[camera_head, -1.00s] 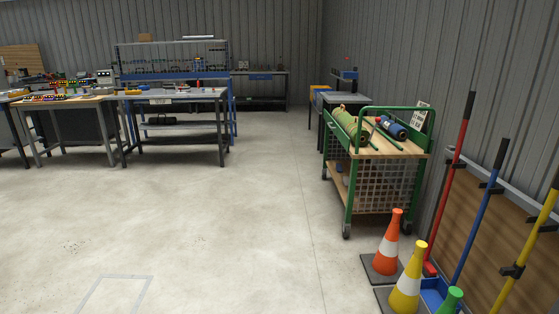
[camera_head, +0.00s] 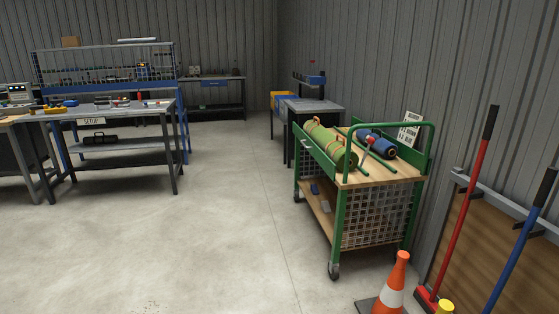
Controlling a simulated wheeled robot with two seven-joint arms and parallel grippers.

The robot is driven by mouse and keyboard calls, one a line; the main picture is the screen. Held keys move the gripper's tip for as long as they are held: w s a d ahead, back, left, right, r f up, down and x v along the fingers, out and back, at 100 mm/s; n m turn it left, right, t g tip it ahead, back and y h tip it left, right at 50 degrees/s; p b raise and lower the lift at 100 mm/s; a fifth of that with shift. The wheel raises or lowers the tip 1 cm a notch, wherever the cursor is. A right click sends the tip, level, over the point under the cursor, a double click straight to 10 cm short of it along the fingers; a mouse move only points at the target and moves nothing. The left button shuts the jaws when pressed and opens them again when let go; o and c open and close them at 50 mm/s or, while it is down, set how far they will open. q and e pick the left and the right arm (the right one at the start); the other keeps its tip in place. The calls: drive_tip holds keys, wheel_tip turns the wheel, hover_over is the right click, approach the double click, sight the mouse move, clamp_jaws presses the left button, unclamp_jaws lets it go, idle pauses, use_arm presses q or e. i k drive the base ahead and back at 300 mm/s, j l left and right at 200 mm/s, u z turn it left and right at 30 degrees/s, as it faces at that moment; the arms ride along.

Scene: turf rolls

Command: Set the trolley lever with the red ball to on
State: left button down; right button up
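The green-framed trolley (camera_head: 340,206) stands right of centre against the wall, with a wooden top and a lower shelf. A lever with a red ball (camera_head: 370,140) shows at the trolley top, between the rolls. Its setting cannot be read from here. A green roll (camera_head: 328,142) and a dark blue roll (camera_head: 376,144) lie on the trolley top. A sign (camera_head: 411,129) stands behind the trolley; its small text is not readable. Neither of my grippers is in view.
An orange and white cone (camera_head: 394,286) stands front right of the trolley. A bench (camera_head: 120,113) stands left. The floor in the middle is clear.

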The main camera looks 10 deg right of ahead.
sight(372, 141)
drive_tip(key=i+z, duration=0.3)
drive_tip(key=i, duration=0.5)
drive_tip(key=i+j+z, duration=0.15)
drive_tip(key=i+z, duration=0.15)
drive_tip(key=i, duration=0.45)
drive_tip(key=i+l+z, duration=0.2)
drive_tip(key=i+z, duration=1.05)
drive_tip(key=i, duration=0.25)
drive_tip(key=l+z, duration=0.05)
